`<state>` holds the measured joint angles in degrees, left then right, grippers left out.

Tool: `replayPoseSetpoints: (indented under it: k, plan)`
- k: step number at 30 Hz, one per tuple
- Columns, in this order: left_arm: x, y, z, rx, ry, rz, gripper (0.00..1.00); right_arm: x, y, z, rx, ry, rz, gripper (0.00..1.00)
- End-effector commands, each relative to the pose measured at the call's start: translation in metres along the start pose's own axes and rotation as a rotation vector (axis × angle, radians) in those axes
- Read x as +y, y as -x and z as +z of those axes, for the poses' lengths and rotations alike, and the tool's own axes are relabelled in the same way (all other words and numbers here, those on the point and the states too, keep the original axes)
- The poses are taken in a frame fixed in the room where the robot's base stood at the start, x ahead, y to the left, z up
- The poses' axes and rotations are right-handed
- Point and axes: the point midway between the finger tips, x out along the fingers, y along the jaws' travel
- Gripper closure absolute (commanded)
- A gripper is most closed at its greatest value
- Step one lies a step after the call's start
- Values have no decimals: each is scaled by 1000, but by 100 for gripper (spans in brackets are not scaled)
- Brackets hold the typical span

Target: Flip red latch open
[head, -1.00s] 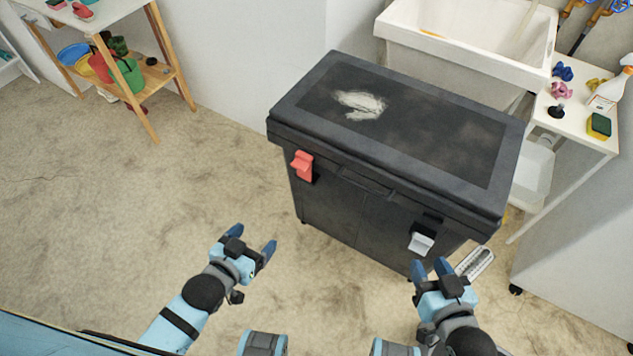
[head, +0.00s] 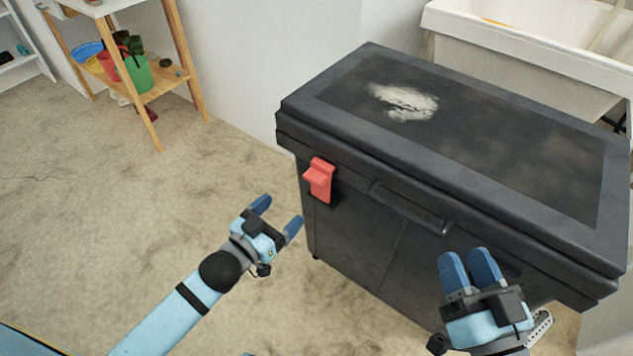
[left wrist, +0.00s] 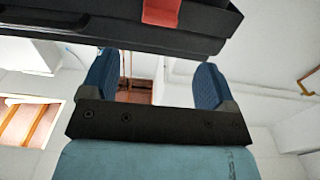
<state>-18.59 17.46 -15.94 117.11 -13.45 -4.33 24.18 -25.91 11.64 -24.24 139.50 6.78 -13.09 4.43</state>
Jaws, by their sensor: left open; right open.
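The red latch (head: 319,180) is on the front of the black chest (head: 390,250), near its left corner, just under the lid edge. Its lower end also shows at the top of the left wrist view (left wrist: 161,12). My left gripper (head: 276,214) is open and empty, left of the chest and lower in the picture than the latch, apart from it. In the left wrist view its two blue fingers (left wrist: 154,85) are spread with nothing between them. My right gripper (head: 470,270) is open and empty in front of the chest's right part, its fingers close together. The chest's lid is down.
A dark handle (head: 410,208) sits on the chest's front, right of the latch. A white sink (head: 530,60) stands behind the chest. A wooden shelf (head: 160,90) with buckets is at the back left. The floor left of the chest is clear.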

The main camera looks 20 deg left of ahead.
Motion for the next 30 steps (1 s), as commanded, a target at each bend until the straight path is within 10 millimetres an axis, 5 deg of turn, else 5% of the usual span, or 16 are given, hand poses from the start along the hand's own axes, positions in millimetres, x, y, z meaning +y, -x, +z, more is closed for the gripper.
replayPoseSetpoints:
  k: [16, 30]
  plan:
    - [0, -104, 1, 2, -2, 0, 19, 7, 3, 44, -140, -5, -10, 57]
    - [0, -122, 0, -1, -1, 0, 19, 8, 4, 51, -171, -8, -14, 57]
